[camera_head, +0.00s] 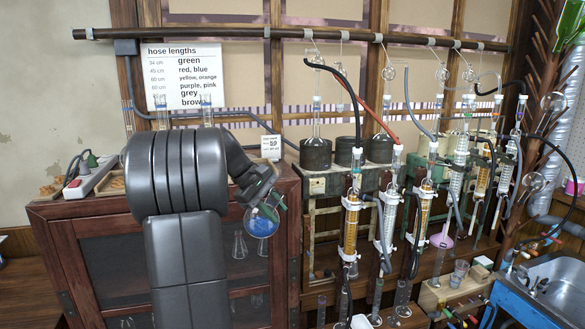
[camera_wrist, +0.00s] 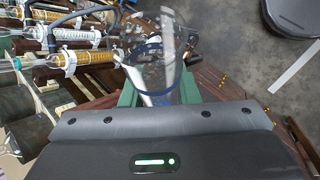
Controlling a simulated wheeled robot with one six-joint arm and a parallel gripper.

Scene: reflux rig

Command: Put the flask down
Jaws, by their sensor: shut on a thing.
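A clear glass flask (camera_head: 261,223) with a blue tint hangs in front of the wooden cabinet's right side in the head view. My gripper (camera_head: 267,204) is shut on it from above, partly hidden by my wrist. In the wrist view the flask (camera_wrist: 158,58) stands between my green fingers (camera_wrist: 159,90), with a blue band around its glass. Nothing shows directly touching its underside. My arm hides much of the cabinet top.
The wooden cabinet (camera_head: 62,208) holds glassware behind its front. Heating mantles (camera_head: 316,153) and several clamped condensers (camera_head: 350,222) with hoses crowd the rig to the right. A steel sink (camera_head: 558,283) is at far right. Grey floor (camera_wrist: 235,60) shows in the wrist view.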

